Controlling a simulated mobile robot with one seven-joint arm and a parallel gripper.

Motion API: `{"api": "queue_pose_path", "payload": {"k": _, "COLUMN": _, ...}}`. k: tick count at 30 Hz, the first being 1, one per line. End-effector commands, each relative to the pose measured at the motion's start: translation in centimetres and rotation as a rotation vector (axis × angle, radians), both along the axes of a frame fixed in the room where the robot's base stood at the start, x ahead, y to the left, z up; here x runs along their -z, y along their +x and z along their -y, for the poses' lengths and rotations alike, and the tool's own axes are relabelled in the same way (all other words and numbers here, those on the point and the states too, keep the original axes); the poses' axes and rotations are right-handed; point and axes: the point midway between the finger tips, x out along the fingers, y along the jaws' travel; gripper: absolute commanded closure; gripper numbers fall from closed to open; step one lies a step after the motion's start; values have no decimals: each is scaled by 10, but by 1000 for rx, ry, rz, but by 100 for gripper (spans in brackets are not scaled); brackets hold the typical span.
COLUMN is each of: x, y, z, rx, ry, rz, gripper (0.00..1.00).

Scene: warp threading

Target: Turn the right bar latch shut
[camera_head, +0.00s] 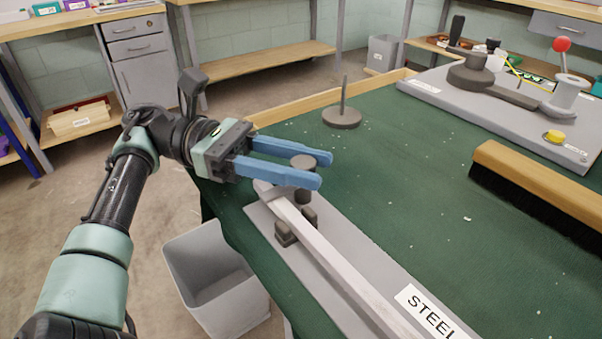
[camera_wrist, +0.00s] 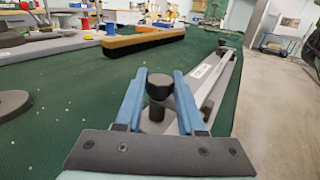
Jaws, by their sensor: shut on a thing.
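A grey plate (camera_head: 262,222) with a white STEEL label (camera_head: 430,312) lies along the table edge and carries a long pale bar (camera_head: 325,250). A dark round-topped post (camera_head: 303,160), apparently the bar latch's knob, stands at the bar's near end. A dark bracket (camera_head: 290,233) straddles the bar just beyond it. My gripper (camera_head: 325,171) has its blue fingers on either side of the knob and is shut on it. The wrist view shows the dark knob (camera_wrist: 158,86) between the fingers. The latch's lower part is partly hidden, so its angle across the bar cannot be told.
A round-based pin stand (camera_head: 342,116) is behind my gripper. A wooden brush (camera_head: 540,180) lies at right, with a grey board (camera_head: 470,98) of levers beyond. A grey bin (camera_head: 215,278) stands on the floor below the table edge. Green cloth between them is mostly clear.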

Motion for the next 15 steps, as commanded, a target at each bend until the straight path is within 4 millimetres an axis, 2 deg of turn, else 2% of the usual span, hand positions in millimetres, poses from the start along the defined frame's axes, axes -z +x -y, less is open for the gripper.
{"api": "queue_pose_path", "payload": {"k": 11, "x": 3, "y": -1, "z": 0, "rx": 9, "ry": 7, "rz": -5, "gripper": 100}}
{"api": "queue_pose_path", "payload": {"k": 12, "x": 3, "y": -1, "z": 1, "rx": 9, "ry": 7, "rz": -5, "gripper": 57}}
{"api": "queue_pose_path", "payload": {"k": 15, "x": 3, "y": -1, "z": 0, "rx": 8, "ry": 6, "rz": -3, "gripper": 39}}
